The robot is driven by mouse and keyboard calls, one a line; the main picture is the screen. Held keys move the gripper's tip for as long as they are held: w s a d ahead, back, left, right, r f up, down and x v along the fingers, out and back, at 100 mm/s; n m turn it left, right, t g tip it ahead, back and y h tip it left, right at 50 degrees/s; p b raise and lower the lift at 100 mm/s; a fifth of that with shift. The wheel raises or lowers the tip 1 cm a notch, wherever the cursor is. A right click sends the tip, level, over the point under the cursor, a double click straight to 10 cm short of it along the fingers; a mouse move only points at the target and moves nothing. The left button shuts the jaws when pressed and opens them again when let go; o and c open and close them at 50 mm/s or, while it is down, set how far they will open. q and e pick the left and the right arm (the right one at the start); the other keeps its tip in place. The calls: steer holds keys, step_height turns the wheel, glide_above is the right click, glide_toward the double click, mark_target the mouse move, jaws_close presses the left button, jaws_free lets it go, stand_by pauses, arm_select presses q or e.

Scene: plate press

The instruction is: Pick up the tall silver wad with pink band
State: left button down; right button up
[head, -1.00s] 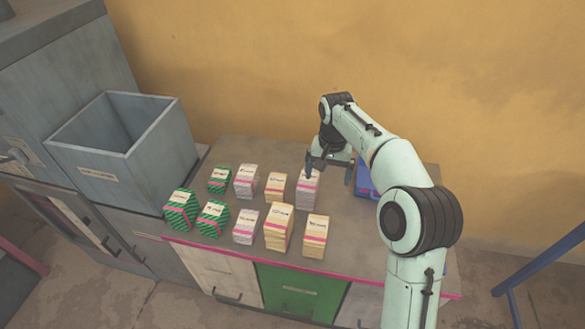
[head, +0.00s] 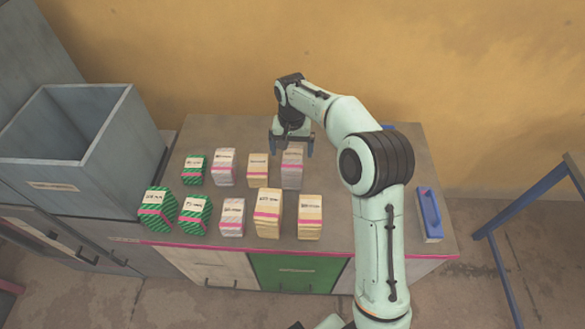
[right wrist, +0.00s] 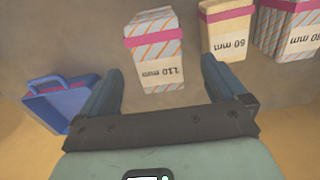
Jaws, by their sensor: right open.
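The tall silver wad with a pink band (head: 292,170) stands upright at the right end of the back row in the head view. In the right wrist view the same wad (right wrist: 155,52) has grey and orange stripes and a "110 mm" label, upside down. My right gripper (head: 290,151) is open at the wad's back side. In the right wrist view its fingertips (right wrist: 160,75) are spread to either side of the wad's labelled end, with nothing gripped. I cannot tell their exact height against it. My left gripper is not in view.
A cream wad (head: 257,167) stands close left of the tall silver one. Two other silver wads (head: 223,167) and several green and cream wads share the bench (head: 400,245). A blue handled object (head: 430,214) lies at the right edge. A grey bin (head: 75,150) stands left.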

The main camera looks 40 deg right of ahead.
mark_target(293, 157)
step_height(293, 157, down, 5)
steer(key=shift+d, duration=0.15)
steer(key=c, duration=1.1)
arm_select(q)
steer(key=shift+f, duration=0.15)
arm_select(e)
steer(key=shift+r, duration=0.1)
